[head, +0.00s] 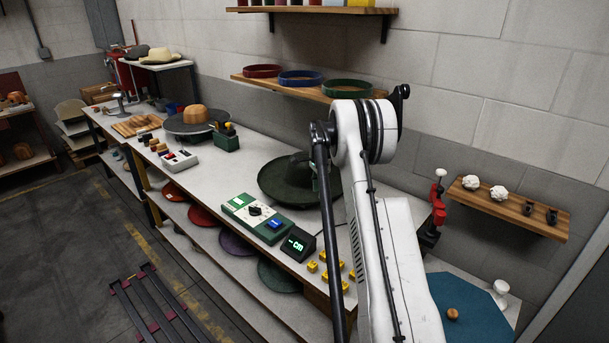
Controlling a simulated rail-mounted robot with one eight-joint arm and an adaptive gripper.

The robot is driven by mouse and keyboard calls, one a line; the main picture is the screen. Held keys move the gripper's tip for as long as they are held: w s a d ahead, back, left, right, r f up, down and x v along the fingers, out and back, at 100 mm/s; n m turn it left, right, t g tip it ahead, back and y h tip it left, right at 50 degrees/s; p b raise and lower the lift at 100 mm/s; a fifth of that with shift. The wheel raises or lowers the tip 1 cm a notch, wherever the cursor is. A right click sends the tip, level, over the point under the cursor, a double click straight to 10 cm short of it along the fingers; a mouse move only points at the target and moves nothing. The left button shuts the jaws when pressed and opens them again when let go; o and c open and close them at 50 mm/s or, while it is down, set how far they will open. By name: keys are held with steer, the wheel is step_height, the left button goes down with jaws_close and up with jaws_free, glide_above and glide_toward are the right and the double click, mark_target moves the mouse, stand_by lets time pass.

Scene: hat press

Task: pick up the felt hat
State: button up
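A dark green felt hat (285,182) with a wide brim lies on the long workbench (215,187), brim down, right of the bench's middle. My white arm rises in front of the hat's right side and hides part of the brim. My gripper cannot be made out; the far part of my arm is behind its raised elbow. A small pale green bit shows beside the hat's crown, too small to identify. I cannot tell whether anything touches the hat.
A green control box (257,218), a small display (298,244) and yellow blocks (331,265) stand along the front edge. A shelf with coloured rings (300,78) overhangs the back. A tan hat block (195,115) sits on a dark disc further left.

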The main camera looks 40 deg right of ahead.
steer(key=f, duration=0.1)
steer(key=f+p, duration=0.1)
steer(key=f, duration=0.1)
steer(key=shift+d+f, duration=0.15)
steer(key=shift+d, duration=0.25)
steer(key=shift+f, duration=0.6)
steer(key=shift+c, duration=0.5)
jaws_close()
